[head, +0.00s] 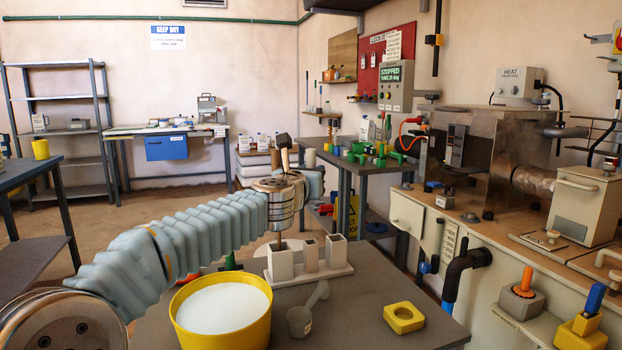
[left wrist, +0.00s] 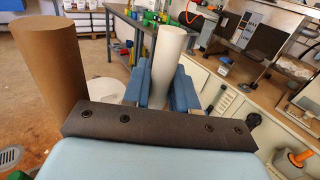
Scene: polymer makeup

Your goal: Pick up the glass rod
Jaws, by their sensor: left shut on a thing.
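A white rod (head: 310,158), which I take for the glass rod, stands upright at the end of my left arm. In the left wrist view the white rod (left wrist: 168,55) stands between the blue fingers of my left gripper (left wrist: 162,88), which is shut on it. The gripper (head: 314,184) also shows in the head view, above a white slotted holder (head: 335,268). My arm hides much of the rod, and I cannot tell whether its lower end is in the holder. My right gripper is not in view.
A brown rod (left wrist: 52,65) stands upright left of the gripper; its lower part shows at the holder's left block. A yellow tub (head: 180,312) with white contents, a grey scoop (head: 300,320) and a yellow block (head: 404,317) are on the table. Machinery (head: 500,150) stands at the right.

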